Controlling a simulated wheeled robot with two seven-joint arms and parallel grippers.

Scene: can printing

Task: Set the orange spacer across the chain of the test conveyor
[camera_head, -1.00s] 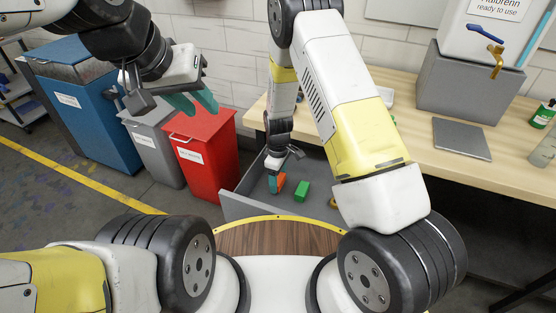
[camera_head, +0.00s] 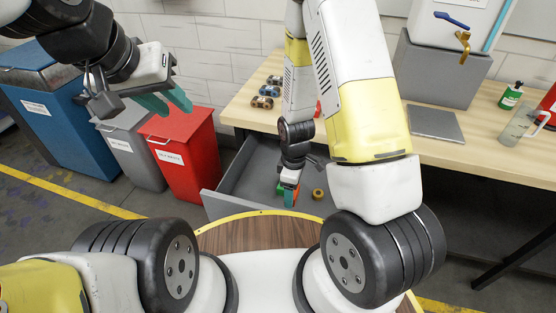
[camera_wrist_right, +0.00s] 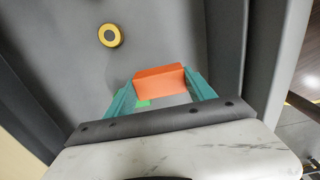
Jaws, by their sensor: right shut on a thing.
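The orange spacer (camera_wrist_right: 160,82) is between the teal fingers of my right gripper (camera_wrist_right: 160,92) in the right wrist view. In the head view my right gripper (camera_head: 291,190) reaches down into an open grey drawer (camera_head: 240,180), and the orange spacer (camera_head: 289,198) shows at its fingertips. I cannot tell how high the spacer is above the drawer floor. My left gripper (camera_head: 166,102) is open and empty, raised in front of the bins at the left. I cannot make out the test conveyor in these views.
A green block (camera_head: 280,188) and a yellow ring (camera_head: 318,194) lie in the drawer near the spacer. A red bin (camera_head: 185,150) stands left of the drawer. A grey plate (camera_head: 434,123) lies on the table.

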